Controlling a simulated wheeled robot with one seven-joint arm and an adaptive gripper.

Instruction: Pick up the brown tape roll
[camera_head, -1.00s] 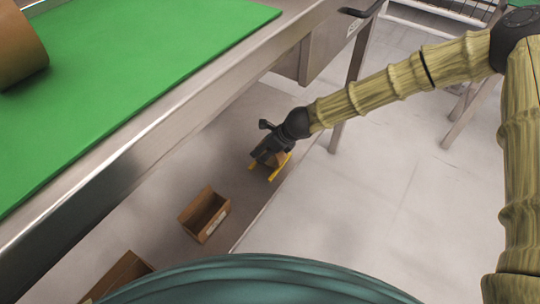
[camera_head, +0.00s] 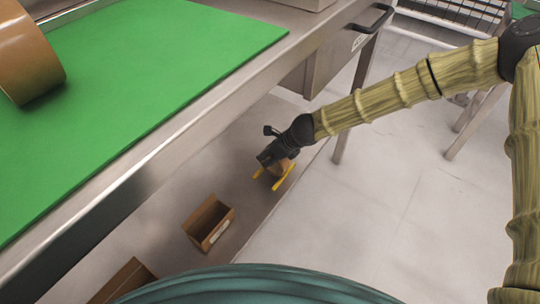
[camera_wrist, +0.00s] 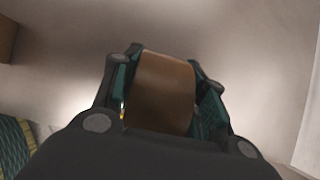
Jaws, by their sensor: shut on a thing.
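My gripper (camera_head: 273,174) is low, over the grey surface beneath the table edge. In the wrist view its dark fingers (camera_wrist: 165,100) are closed on both sides of a brown tape roll (camera_wrist: 162,92). The roll's curved brown face shows between them; its lower part is hidden by the gripper body. In the head view part of this roll (camera_head: 283,166) shows at the gripper, beside yellow strips at the gripper's end. Whether the roll touches the surface cannot be told.
The green mat (camera_head: 150,75) covers a steel table with a raised metal edge (camera_head: 110,188). An open cardboard box (camera_head: 208,222) stands lower, left of and nearer than my gripper. Another box (camera_head: 122,282) is partly hidden at the bottom.

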